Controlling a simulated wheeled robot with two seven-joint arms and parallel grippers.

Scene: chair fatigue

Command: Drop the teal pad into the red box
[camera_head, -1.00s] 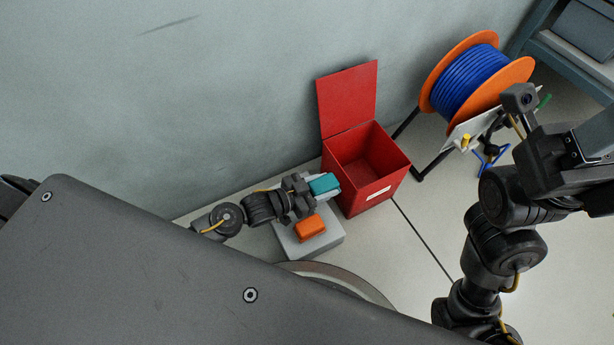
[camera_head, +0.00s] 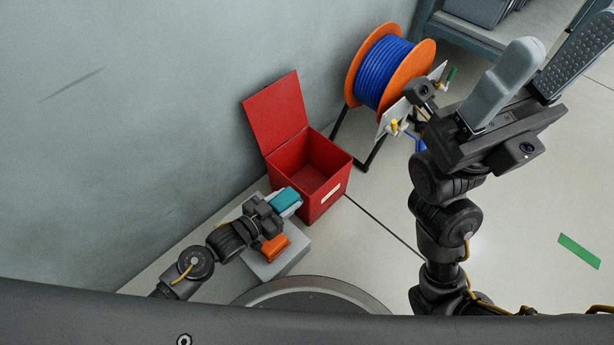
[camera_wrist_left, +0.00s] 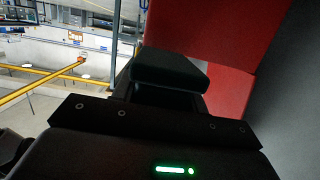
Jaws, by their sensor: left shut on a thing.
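The teal pad (camera_head: 285,198) is held in my left gripper (camera_head: 282,202), which is shut on it. Pad and gripper are just left of the red box (camera_head: 328,191), close to its near-left wall; I cannot tell whether they touch it. The box stands on the floor with its lid (camera_head: 276,112) raised, and its visible inside looks empty. In the left wrist view a dark block (camera_wrist_left: 168,70), apparently the pad in shadow, sits ahead of the gripper, with red surfaces (camera_wrist_left: 228,92) behind it. My right gripper (camera_head: 562,48) is open and empty, high at the right.
An orange block (camera_head: 275,247) lies on a grey stand (camera_head: 289,262) below my left gripper. A blue cable reel (camera_head: 383,72) with orange flanges stands behind the box. A wall is at the left. Open floor with a green strip (camera_head: 579,251) lies at the right.

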